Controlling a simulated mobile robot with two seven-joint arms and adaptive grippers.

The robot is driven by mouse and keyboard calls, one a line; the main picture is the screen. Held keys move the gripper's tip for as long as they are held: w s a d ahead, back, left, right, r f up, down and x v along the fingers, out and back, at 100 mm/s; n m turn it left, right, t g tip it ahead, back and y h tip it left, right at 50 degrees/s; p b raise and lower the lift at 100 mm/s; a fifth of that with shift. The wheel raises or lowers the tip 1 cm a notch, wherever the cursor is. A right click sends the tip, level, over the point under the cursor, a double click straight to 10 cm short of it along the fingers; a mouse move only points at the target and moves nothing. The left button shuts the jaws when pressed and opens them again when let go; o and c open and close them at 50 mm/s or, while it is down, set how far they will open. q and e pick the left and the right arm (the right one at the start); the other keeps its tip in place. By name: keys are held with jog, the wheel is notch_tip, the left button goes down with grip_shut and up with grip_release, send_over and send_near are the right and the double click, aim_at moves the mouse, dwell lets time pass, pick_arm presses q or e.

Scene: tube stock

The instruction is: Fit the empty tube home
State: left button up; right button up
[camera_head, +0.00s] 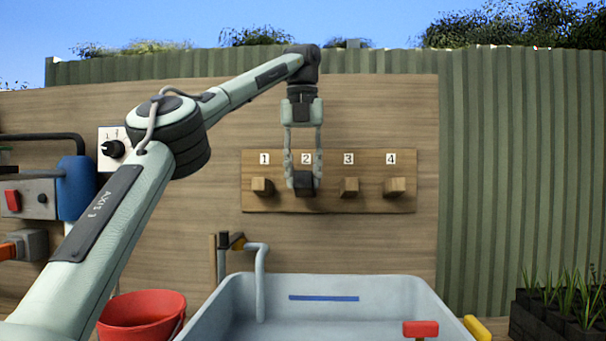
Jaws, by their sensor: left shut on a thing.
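My left gripper (303,186) points down in front of the wooden board (228,190) with numbered pegs. Its fingers are on either side of a small dark block (304,182) under label 2, and it is shut on that block. The block is darker than the wooden pegs 1 (262,187), 3 (349,187) and 4 (395,187); whether it sits on a peg or is the peg itself I cannot tell. A pale bent tube (260,275) hangs over the tub's rim; whether this is the task's tube I cannot tell. My right gripper is out of view.
A grey tub (400,300) stands below the board. A red bucket (140,312) is at the lower left. A blue cylinder (77,190) and a control box (35,197) are at the left.

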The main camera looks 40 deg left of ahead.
pick_arm(q)
jog(key=shift+w+a+f, duration=0.1)
jog(key=shift+w+a, duration=0.15)
jog(key=shift+w, duration=0.05)
jog(key=shift+w+a, duration=0.2)
jog(key=shift+w+a+f, duration=0.15)
jog(key=shift+w+a, duration=0.2)
jog(key=shift+a, duration=0.05)
dwell(1.5)
